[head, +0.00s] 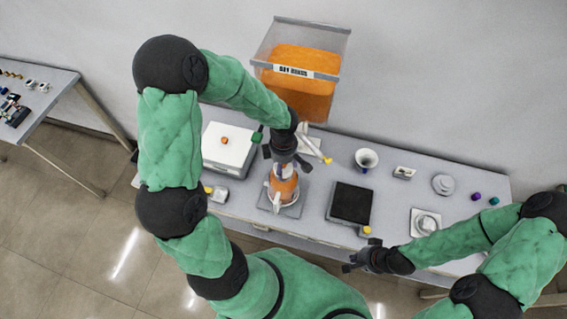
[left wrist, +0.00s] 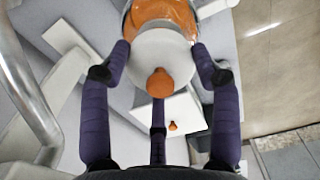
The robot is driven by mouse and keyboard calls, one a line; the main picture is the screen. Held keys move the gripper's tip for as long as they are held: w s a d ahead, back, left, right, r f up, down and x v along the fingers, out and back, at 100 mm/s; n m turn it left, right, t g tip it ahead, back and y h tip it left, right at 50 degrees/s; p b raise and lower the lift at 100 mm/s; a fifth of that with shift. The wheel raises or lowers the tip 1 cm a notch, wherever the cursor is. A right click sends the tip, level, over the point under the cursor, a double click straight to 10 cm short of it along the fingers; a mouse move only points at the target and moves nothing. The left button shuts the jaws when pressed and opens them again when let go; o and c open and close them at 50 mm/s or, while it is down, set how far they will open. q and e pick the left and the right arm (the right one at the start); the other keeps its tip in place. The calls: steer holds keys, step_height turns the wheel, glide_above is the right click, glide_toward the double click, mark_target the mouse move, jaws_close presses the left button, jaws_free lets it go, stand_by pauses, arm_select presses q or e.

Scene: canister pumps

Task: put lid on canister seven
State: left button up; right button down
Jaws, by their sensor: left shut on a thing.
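My left gripper (head: 283,158) is shut on a round white lid (left wrist: 163,52) with an orange knob (left wrist: 159,82), its fingers on both sides of the lid in the left wrist view. A clear canister (head: 283,188) with orange contents stands upright on a grey pad below that gripper. Its orange body also shows behind the lid in the left wrist view (left wrist: 163,12). The lid overlaps the canister's top there; I cannot tell whether they touch. No number is readable on the canister. My right gripper (head: 362,258) is open and empty by the table's front edge.
A large bin of orange beads (head: 300,85) stands behind. A white flat-topped device (head: 229,158) with a small orange piece is left. A black-topped device (head: 351,203), a white funnel cup (head: 366,158) and a small scale (head: 425,223) are right.

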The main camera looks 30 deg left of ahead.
arm_select(q)
steer(key=shift+f+b, duration=0.35)
steer(key=shift+b, duration=0.45)
stand_by(0.5)
steer(key=shift+f+b, duration=0.85)
steer(key=shift+b, duration=0.3)
steer(key=shift+f+b, duration=0.15)
steer(key=shift+b, duration=0.85)
stand_by(1.1)
steer(key=o, duration=1)
steer(key=shift+c, duration=0.2)
steer(key=shift+o, duration=1)
